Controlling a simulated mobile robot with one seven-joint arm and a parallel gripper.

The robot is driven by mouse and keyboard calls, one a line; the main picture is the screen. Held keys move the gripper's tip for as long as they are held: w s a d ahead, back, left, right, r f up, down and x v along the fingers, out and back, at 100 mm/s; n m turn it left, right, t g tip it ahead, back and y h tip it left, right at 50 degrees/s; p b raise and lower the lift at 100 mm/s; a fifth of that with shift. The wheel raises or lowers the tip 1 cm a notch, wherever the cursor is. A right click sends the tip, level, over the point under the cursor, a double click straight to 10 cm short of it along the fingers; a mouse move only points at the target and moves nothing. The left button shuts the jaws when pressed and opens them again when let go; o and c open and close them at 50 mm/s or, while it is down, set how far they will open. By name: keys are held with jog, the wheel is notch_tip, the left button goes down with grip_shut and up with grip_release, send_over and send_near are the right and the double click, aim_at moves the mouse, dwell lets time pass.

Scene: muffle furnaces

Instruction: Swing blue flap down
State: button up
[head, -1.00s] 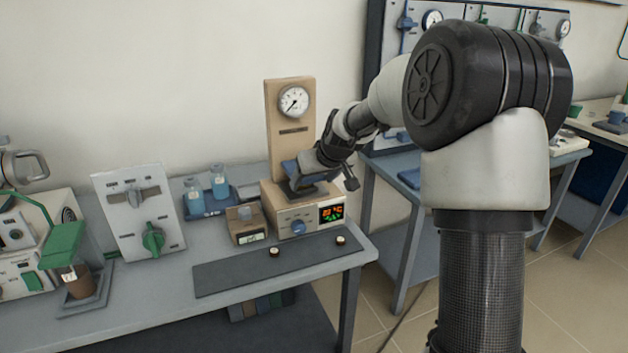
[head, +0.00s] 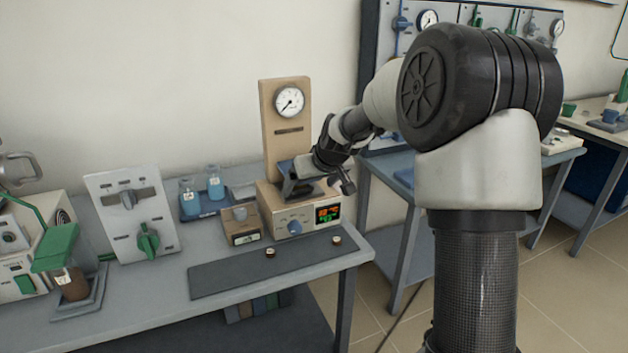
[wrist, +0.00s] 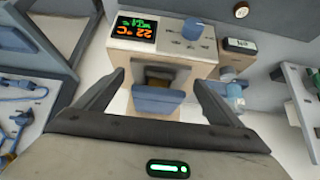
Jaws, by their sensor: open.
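The blue flap (wrist: 158,102) shows in the wrist view at the edge of a dark opening in the top of a beige unit (wrist: 150,47). It looks raised, though its exact tilt is hard to tell. My gripper (wrist: 160,77) is open, with one dark finger on each side of the flap and no visible grip on it. In the head view the beige unit (head: 268,215) stands near the bench's right end, and my gripper is over its top. There the arm and fingers partly hide the flap.
The unit carries a blue knob (head: 294,227), a lit display (head: 328,214) and a tall gauge post (head: 270,130) behind. A small beige box (head: 241,226) and blue-capped bottles (head: 215,184) stand left of it. A dark mat (head: 235,277) lies in front.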

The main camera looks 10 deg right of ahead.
jog(key=p+v, duration=0.2)
jog(key=v, duration=1.5)
jog(key=shift+p, duration=0.4)
jog(key=shift+s+d, duration=0.1)
jog(key=shift+s, duration=0.15)
